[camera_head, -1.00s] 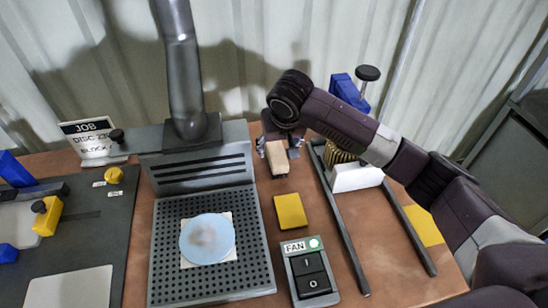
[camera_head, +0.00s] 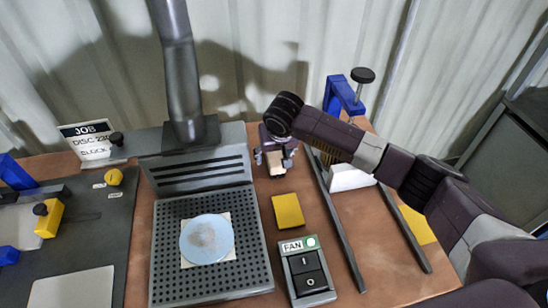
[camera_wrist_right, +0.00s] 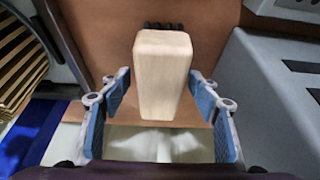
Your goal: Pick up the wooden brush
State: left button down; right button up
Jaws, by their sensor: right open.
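The wooden brush (camera_head: 276,168) is a pale wooden block standing on the table behind the yellow pad, partly hidden under my right gripper in the head view. In the right wrist view the brush (camera_wrist_right: 162,75) lies between the open fingers, with dark bristles showing at its far end. My right gripper (camera_head: 276,160) is above the brush, pointing down. In the wrist view its blue-padded fingers (camera_wrist_right: 160,105) are apart on either side, with a gap to the wood on both sides. My left gripper is not in view.
A perforated extraction bench (camera_head: 165,270) with a pale blue disc (camera_head: 207,238) stands left of the brush. A yellow pad (camera_head: 288,211) and a fan switch box (camera_head: 307,272) are in front. A dark-railed rack (camera_head: 341,235) with a white block (camera_head: 350,178) is at right.

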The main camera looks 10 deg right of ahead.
jog(key=shift+f, duration=0.2)
dwell(0.4)
jog(key=c, duration=1.4)
jog(key=shift+r, duration=0.15)
notch_tip(320, 180, up, 20)
jog(key=b, duration=0.3)
jog(key=shift+r, duration=0.15)
